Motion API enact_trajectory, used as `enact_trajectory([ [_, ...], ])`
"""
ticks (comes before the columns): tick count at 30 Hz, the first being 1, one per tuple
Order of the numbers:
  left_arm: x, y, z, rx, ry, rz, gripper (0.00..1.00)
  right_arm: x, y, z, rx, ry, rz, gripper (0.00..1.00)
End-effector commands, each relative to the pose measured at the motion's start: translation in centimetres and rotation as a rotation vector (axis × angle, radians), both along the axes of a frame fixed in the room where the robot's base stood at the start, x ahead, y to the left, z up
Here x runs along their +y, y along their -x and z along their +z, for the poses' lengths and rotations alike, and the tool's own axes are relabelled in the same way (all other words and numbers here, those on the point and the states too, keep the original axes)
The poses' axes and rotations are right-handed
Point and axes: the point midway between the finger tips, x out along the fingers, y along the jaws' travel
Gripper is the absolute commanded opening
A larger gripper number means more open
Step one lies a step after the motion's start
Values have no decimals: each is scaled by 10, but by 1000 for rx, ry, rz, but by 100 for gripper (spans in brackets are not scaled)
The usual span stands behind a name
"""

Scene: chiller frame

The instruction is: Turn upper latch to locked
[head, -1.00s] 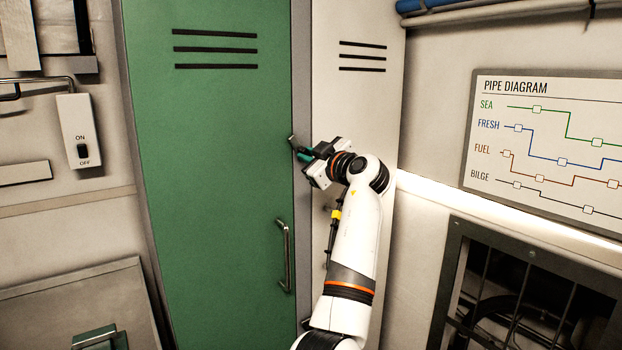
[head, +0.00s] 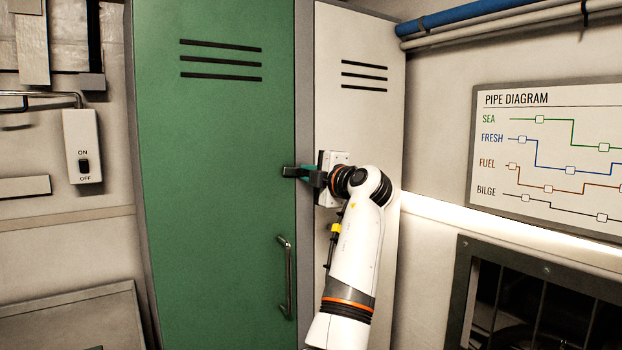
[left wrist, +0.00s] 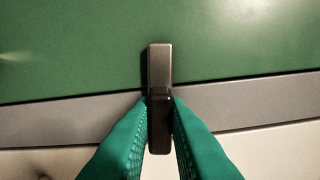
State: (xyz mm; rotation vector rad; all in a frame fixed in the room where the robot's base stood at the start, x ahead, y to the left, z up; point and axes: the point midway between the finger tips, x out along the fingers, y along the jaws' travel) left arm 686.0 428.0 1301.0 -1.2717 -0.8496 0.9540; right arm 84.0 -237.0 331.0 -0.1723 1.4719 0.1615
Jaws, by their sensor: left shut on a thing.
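The upper latch (head: 289,171) is a small dark metal bar at the right edge of the green locker door (head: 215,200). It lies about level, crossing from the grey frame strip (head: 304,100) onto the door's edge. My left gripper (head: 309,174) is shut on it, coming from the right. In the left wrist view, the green fingers (left wrist: 159,125) press on both sides of the latch's dark end, and its lighter end (left wrist: 159,65) lies over the green door. The fingers partly hide the latch in the head view. My right gripper is not in view.
The green door has a vertical handle (head: 286,275) below the latch. A pale locker panel (head: 357,120) stands to the right, behind my arm. An ON/OFF switch box (head: 83,147) is at left, a pipe diagram board (head: 550,155) at right. A barred opening (head: 540,300) is at lower right.

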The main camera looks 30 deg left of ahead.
Motion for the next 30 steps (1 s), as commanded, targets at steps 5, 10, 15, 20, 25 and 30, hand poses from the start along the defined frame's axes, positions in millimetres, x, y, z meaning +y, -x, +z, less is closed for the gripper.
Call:
enact_trajectory([
  [5,1,1,2,-77,24,-1,0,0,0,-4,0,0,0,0],
  [10,1,1,2,-114,39,-1,0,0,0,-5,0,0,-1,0],
  [15,1,1,3,-127,44,-1,0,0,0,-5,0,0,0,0],
  [20,1,1,3,-129,45,-1,0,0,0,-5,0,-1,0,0],
  [25,1,1,3,-129,44,-1,0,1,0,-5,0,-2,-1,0],
  [30,1,1,2,-126,46,-1,36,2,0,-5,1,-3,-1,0],
])
